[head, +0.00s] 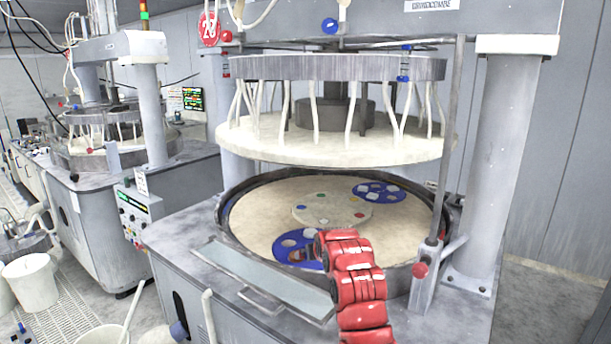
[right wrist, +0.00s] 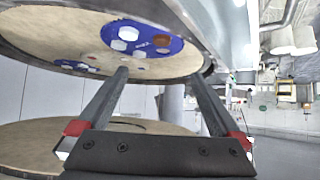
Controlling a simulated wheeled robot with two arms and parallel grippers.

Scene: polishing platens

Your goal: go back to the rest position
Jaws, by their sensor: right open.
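My right arm (head: 352,285), red and segmented, reaches in from the bottom of the head view over the front rim of the polishing machine. Its gripper is hidden behind the arm there. In the right wrist view my right gripper (right wrist: 160,76) is open, its two dark fingers wide apart with nothing between them. It is near the round lower platen (head: 265,215). A blue carrier disc (head: 290,242) lies on the platen close to the arm, partly covered by it. My left gripper is not in view.
The upper platen (head: 340,150) hangs above the lower one. A second blue carrier (head: 380,192) lies at the back right. A red knob (head: 420,270) on a post stands right of the arm. A tray (head: 265,282) spans the machine's front left. White buckets (head: 30,282) stand left.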

